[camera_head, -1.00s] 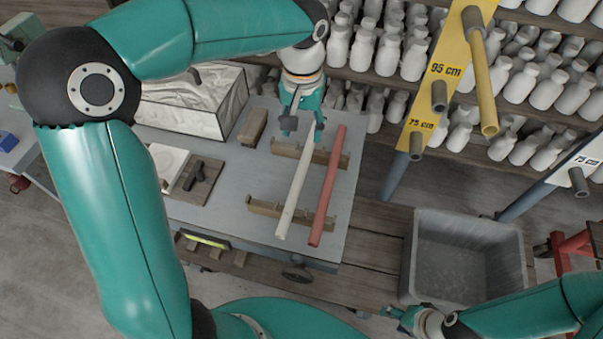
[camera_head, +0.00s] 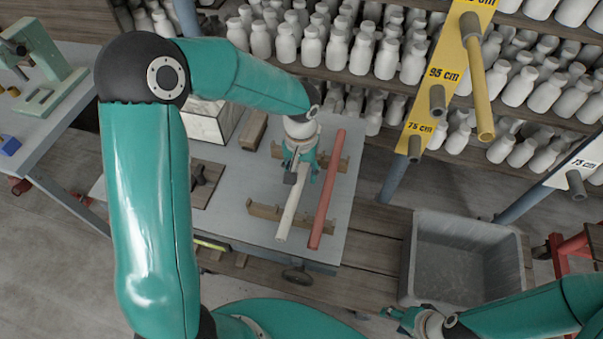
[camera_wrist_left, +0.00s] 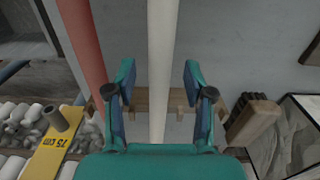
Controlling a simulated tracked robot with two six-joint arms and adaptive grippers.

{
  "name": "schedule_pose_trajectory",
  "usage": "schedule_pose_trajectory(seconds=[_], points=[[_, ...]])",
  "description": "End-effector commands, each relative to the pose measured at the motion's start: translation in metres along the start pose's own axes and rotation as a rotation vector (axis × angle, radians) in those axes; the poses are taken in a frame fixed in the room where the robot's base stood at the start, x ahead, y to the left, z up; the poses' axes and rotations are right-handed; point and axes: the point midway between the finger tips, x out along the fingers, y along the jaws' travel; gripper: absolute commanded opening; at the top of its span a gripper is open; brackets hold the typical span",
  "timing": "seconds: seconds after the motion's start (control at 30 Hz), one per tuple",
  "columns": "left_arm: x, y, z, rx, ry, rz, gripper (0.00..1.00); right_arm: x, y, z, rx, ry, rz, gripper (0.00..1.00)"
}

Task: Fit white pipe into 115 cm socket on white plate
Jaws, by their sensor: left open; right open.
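The white pipe (camera_head: 289,213) lies across two wooden rests on the grey table, left of a red pipe (camera_head: 327,190). My left gripper (camera_head: 298,178) is above the white pipe's far half. In the left wrist view the white pipe (camera_wrist_left: 161,60) runs between the open fingers of the left gripper (camera_wrist_left: 158,85), with a gap on each side. The white plate (camera_head: 585,160) is at the right edge; its visible label looks like 75 cm, with a grey socket (camera_head: 577,184) below it. A 115 cm label is not visible. My right gripper (camera_head: 405,320) is low in the head view, empty.
A yellow plate (camera_head: 446,75) with 95 cm and 75 cm sockets holds a yellow pipe (camera_head: 478,90). A grey bin (camera_head: 463,215) stands right of the table. Wooden rests (camera_head: 265,211) support the pipes. Shelves of white bottles (camera_head: 385,58) fill the back.

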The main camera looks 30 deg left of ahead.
Motion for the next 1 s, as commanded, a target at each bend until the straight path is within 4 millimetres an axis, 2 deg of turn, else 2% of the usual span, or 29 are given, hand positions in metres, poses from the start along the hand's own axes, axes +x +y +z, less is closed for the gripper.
schedule_pose_trajectory(seconds=[0.27, 0.37, 0.6, 1.0], points=[[0.0053, 0.0003, 0.0000, 0.000, 0.001, 0.001, 0.53, -0.0003, -0.0001, 0.0001, 0.000, 0.000, 0.000, 0.53], [0.0052, 0.0003, 0.0000, 0.001, 0.001, 0.001, 0.40, -0.0003, -0.0001, 0.0001, 0.000, 0.000, 0.000, 0.53], [0.0050, 0.0005, -0.0001, 0.001, 0.001, 0.001, 0.00, -0.0004, -0.0001, 0.0001, 0.000, 0.000, 0.000, 0.53], [0.0038, 0.0014, -0.0006, 0.002, 0.002, 0.001, 0.00, -0.0004, -0.0001, 0.0001, 0.000, 0.000, 0.000, 0.53]])
